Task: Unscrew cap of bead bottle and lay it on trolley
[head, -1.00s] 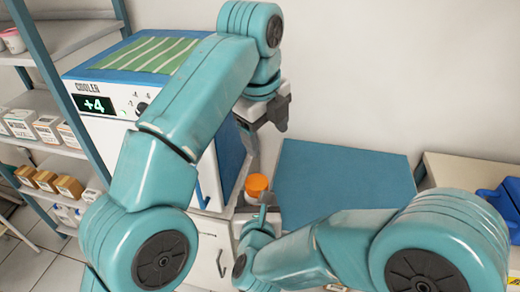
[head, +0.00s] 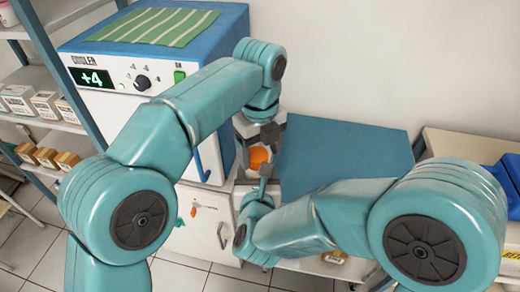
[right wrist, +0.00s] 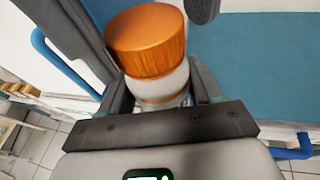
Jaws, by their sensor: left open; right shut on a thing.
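The bead bottle (right wrist: 160,88) has a white body and a ribbed orange cap (right wrist: 147,40), which is on the bottle. My right gripper (right wrist: 165,98) is shut on the bottle's body below the cap and holds it upright by the trolley's left edge. In the head view the cap (head: 258,157) shows between the fingers of my left gripper (head: 260,150), which is open and points down from above. I cannot tell whether its fingers touch the cap. The trolley's blue top (head: 345,165) is bare. The lower bottle is mostly hidden by my right gripper.
Shelves with small boxes (head: 40,103) are at far left. A blue bin (head: 503,190) sits at right. A wall is behind.

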